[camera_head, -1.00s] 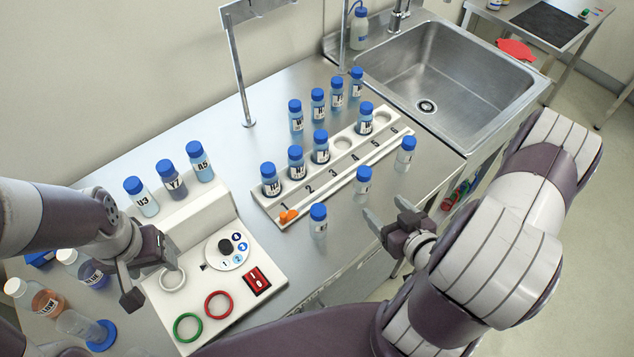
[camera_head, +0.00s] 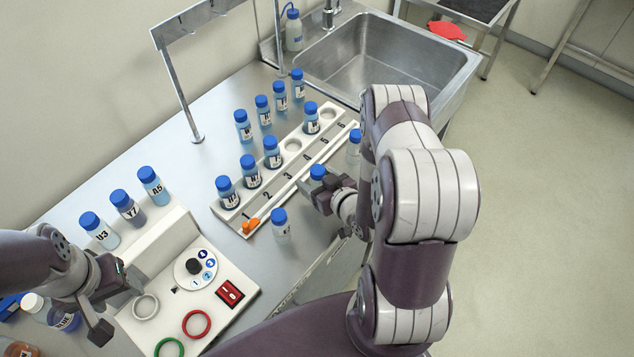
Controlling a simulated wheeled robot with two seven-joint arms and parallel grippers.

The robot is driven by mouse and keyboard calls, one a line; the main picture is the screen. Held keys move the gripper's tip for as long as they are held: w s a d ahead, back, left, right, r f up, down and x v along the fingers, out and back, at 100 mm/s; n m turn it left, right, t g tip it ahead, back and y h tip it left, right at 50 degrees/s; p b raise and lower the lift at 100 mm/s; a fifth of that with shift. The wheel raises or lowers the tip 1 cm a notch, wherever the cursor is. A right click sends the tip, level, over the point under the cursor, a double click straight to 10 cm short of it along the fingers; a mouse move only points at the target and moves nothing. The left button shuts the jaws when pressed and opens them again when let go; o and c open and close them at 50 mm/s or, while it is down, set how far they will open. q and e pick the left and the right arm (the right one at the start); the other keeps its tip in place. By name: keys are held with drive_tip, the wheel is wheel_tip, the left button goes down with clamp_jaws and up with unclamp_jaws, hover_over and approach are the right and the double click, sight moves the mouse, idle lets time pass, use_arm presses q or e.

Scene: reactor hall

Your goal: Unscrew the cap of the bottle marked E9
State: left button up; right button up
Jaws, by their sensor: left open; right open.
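No label that I can read says E9. Three blue-capped bottles of clear or pale content stand in front of the numbered rack: a near one (camera_head: 281,228), a middle one (camera_head: 317,172) and a far one (camera_head: 354,150). Their labels are hidden or too small to read. My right gripper (camera_head: 325,186) is open at the middle bottle. Its fingers hide most of that bottle below the cap; I cannot tell whether they touch it. My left gripper (camera_head: 108,305) is open and empty above the left edge of the control panel.
The white rack (camera_head: 256,210) holds several blue-capped bottles, with more behind it. An orange piece (camera_head: 251,226) lies at its near end. Bottles U3 (camera_head: 99,231), Y7 (camera_head: 128,208) and A5 (camera_head: 153,186) stand behind the control panel (camera_head: 222,318). A sink (camera_head: 390,60) is at the back.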

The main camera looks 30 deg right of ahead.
sight(321, 168)
drive_tip(key=c, duration=1)
drive_tip(key=shift+c, duration=0.2)
drive_tip(key=shift+r, duration=0.1)
drive_tip(key=shift+r, duration=0.3)
drive_tip(key=r, duration=0.2)
drive_tip(key=s+d+r, duration=0.1)
drive_tip(key=r, duration=0.1)
drive_tip(key=s+d+r, duration=0.6)
drive_tip(key=s, duration=0.2)
drive_tip(key=shift+s+r+b, duration=0.15)
drive_tip(key=shift+s+b, duration=0.1)
drive_tip(key=shift+b, duration=0.15)
drive_tip(key=shift+o, duration=0.3)
clamp_jaws()
